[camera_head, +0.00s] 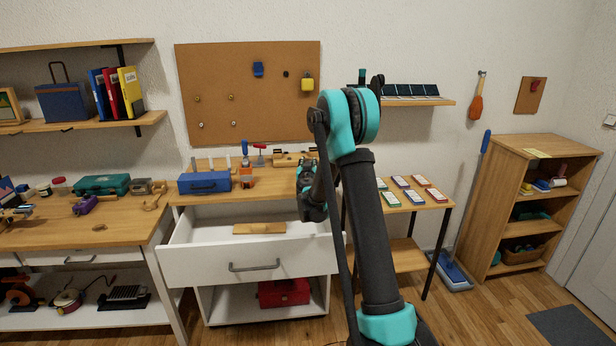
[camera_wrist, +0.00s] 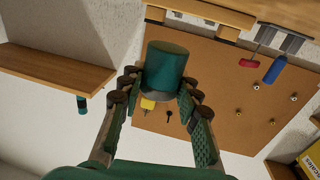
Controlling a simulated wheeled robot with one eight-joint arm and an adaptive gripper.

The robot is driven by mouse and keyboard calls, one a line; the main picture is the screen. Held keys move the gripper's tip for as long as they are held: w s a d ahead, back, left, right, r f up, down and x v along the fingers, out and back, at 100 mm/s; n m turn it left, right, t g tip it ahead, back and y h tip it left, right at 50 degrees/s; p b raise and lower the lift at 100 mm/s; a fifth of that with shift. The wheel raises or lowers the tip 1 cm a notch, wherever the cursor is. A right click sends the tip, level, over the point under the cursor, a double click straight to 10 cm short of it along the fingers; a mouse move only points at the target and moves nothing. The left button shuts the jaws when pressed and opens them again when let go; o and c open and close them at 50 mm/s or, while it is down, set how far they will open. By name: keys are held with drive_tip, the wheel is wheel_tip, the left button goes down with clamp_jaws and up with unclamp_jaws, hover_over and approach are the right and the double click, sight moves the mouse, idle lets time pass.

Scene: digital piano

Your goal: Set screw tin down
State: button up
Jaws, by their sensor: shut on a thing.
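The screw tin (camera_wrist: 168,68) is a dark green cylinder with a paler band at one end. In the wrist view it sits between the two fingers of my gripper (camera_wrist: 158,92), which is shut on it. In the head view my gripper (camera_head: 312,190) is in front of the right part of the wooden workbench top (camera_head: 270,184), beside the open drawer. I cannot make out the tin there. The wrist view is turned upside down, with the corkboard (camera_wrist: 225,85) behind the tin.
The open white drawer (camera_head: 205,229) holds a flat wooden piece (camera_head: 259,228). A blue toolbox (camera_head: 204,182) and an orange-and-grey item (camera_head: 247,178) stand on the bench. A side table (camera_head: 405,207) with several small boxes is at right. A wall shelf (camera_head: 425,101) is above.

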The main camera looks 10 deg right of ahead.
drive_tip(key=shift+f, duration=2.9)
drive_tip(key=shift+f, duration=0.15)
drive_tip(key=o, duration=1.2)
drive_tip(key=shift+c, duration=0.2)
